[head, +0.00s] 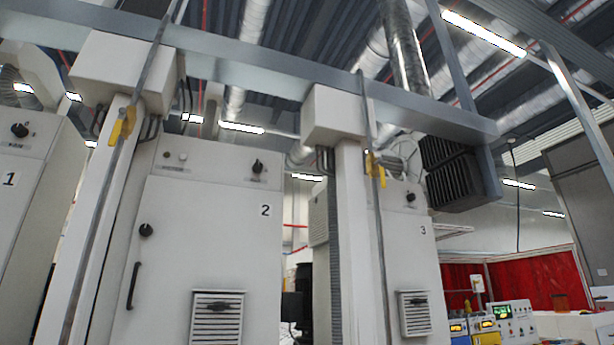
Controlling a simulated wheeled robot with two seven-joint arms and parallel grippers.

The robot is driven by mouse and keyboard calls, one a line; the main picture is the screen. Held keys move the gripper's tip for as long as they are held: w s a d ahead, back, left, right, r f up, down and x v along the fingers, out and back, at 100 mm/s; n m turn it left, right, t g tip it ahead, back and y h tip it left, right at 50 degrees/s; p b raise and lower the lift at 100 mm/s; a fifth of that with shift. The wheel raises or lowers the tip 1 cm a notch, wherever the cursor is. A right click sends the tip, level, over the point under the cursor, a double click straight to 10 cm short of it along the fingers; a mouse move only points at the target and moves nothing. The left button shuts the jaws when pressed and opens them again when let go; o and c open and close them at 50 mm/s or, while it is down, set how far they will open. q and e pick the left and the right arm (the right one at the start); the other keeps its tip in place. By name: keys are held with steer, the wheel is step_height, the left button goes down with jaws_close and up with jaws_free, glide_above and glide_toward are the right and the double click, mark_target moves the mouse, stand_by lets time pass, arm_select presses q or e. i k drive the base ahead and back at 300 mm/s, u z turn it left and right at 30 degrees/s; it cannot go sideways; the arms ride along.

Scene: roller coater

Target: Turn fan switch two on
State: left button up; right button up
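Cabinet 2 (210,235) is a white upright cabinet left of the middle in the head view, marked with a "2" label (265,210). A black rotary switch (257,167) sits at its upper right, above a small label that is too small to read. A second black knob (146,230) is on its left side, above a black door handle (132,286). Two small round buttons or lamps (174,156) are at its upper left. I cannot tell from the markings which knob is the fan switch. Neither of my grippers is in view.
Cabinet 1 (25,200), with its own knob (19,130), stands at the left. Cabinet 3 (410,250), with a knob (411,197), stands right of the middle. Pillars with yellow valve handles (122,126) stand between them. A control panel (495,322) is at the lower right.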

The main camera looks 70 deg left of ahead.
mark_target(257, 168)
steer(key=i, duration=2)
steer(key=u, duration=2.85)
